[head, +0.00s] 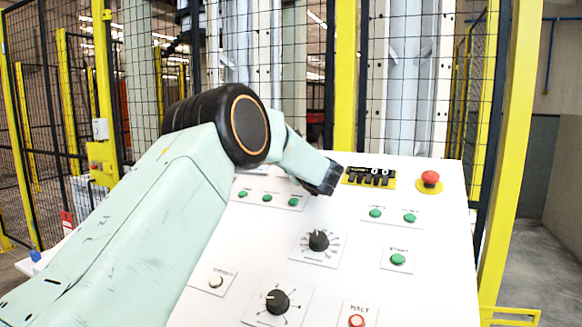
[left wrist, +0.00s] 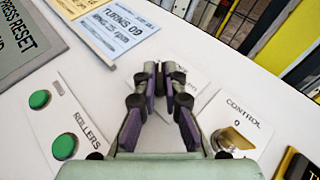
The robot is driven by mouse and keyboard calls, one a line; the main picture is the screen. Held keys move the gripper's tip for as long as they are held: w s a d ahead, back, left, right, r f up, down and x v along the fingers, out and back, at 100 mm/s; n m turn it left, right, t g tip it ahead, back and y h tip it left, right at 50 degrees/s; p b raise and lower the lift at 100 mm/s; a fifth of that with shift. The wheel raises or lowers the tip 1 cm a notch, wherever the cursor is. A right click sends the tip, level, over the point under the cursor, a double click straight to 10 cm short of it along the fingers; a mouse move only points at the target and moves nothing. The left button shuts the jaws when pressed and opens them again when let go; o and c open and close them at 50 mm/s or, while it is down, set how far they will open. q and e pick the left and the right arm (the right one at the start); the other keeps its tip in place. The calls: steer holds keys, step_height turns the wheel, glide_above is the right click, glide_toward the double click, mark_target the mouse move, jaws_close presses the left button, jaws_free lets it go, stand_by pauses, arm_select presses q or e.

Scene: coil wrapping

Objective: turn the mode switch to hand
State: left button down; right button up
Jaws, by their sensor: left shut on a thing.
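My left gripper (left wrist: 158,72) is shut at the sloped white panel, its two purple-lined fingers drawn together at the tips. The fingertips are over a small white label plate (left wrist: 188,78), on what appears to be the mode switch. The fingers hide the switch knob and most of the label, so its setting cannot be read. In the head view my left arm reaches over the panel (head: 400,290) to its back edge. The fingertips are hidden there behind my wrist. My right gripper is in neither view.
In the left wrist view a gold key switch marked CONTROL (left wrist: 232,140) is right of the fingers; green ROLLERS buttons (left wrist: 64,147) are left. Yellow-framed mesh fencing stands behind.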

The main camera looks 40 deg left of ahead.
arm_select(q)
steer(key=c, duration=1.4)
jaws_free()
steer(key=shift+s+d+f, duration=0.1)
steer(key=shift+f, duration=0.25)
steer(key=shift+c, duration=0.2)
steer(key=shift+d, duration=0.1)
steer(key=shift+s+d+r, duration=0.1)
steer(key=shift+s+d, duration=0.05)
steer(key=shift+d, duration=0.3)
steer(key=v, duration=1.1)
steer(key=shift+s+a+r, duration=0.1)
steer(key=shift+s+r, duration=0.1)
steer(key=shift+r, duration=0.1)
steer(key=shift+w+a+f, duration=0.1)
